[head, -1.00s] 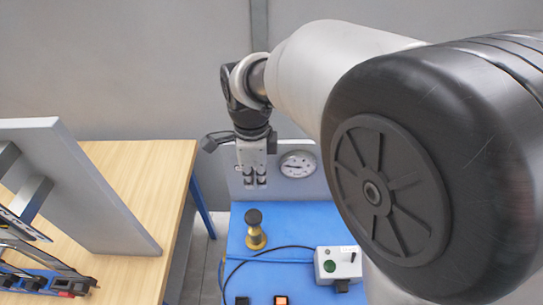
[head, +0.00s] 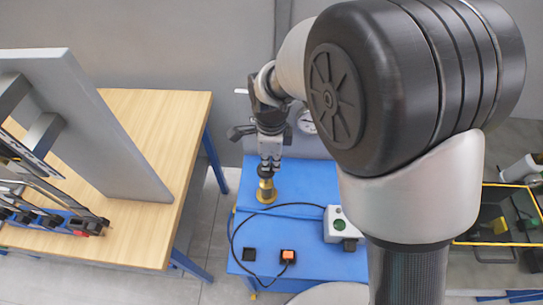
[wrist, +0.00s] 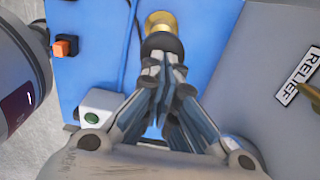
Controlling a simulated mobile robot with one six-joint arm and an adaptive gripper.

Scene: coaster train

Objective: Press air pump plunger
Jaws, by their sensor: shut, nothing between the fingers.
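The air pump is a short brass cylinder (head: 266,193) standing on the blue bench top (head: 310,195). Its black plunger knob is mostly hidden by my fingers in the head view. In the wrist view the dark knob (wrist: 163,43) shows just beyond my fingertips, with the brass body (wrist: 160,20) past it. My gripper (head: 268,169) is shut and empty, pointing down right over the pump; it also shows in the wrist view (wrist: 164,62). The tips look at or very near the knob; I cannot tell whether they touch it.
A white box with a green button (head: 342,225) and an orange switch (head: 288,256) sit on the bench, with a dark cable. A round gauge (head: 306,121) is behind. A wooden table with a grey panel (head: 95,130) stands at left. A RELIEF label (wrist: 298,75) shows in the wrist view.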

